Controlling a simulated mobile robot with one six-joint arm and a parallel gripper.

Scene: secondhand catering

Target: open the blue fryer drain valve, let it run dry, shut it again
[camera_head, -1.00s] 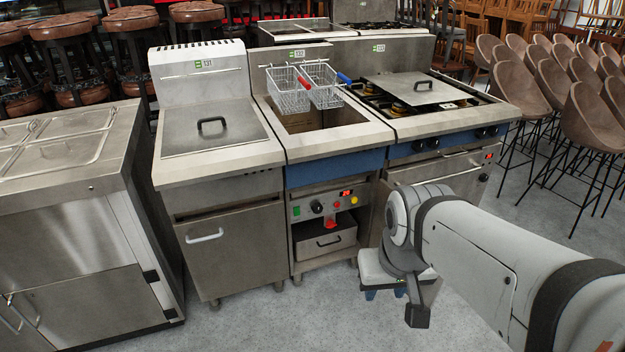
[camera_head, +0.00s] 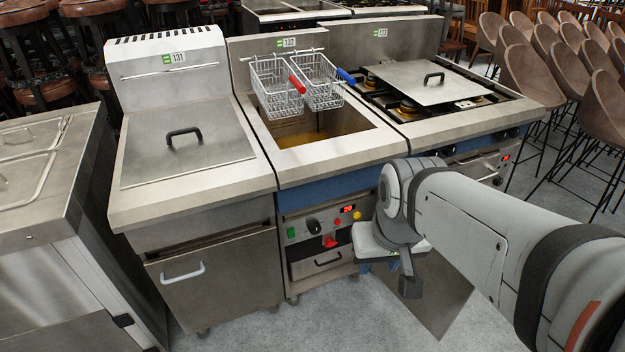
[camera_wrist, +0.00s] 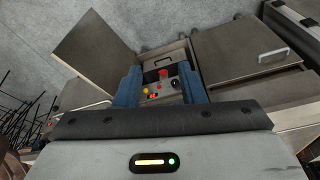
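The fryer with the blue front band (camera_head: 325,188) stands in the middle of the row, with yellowish oil (camera_head: 318,128) in its open tank. Below the band its cabinet is open. Inside are a control panel (camera_head: 296,229), a red lever-like part (camera_head: 330,242) that may be the drain valve handle, and a steel drawer or pan (camera_head: 318,263). The red part also shows in the wrist view (camera_wrist: 164,72). My gripper (camera_wrist: 160,76) points towards the cabinet; its two blue fingers are apart with nothing between them. In the head view it sits right of the red part, not touching it.
The cabinet door (camera_head: 432,300) hangs open at the right, behind my arm. Two wire baskets (camera_head: 272,88) hang over the tank's back. A lidded unit (camera_head: 185,150) adjoins on the left, a range (camera_head: 465,115) on the right. Bar stools (camera_head: 540,80) stand at right.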

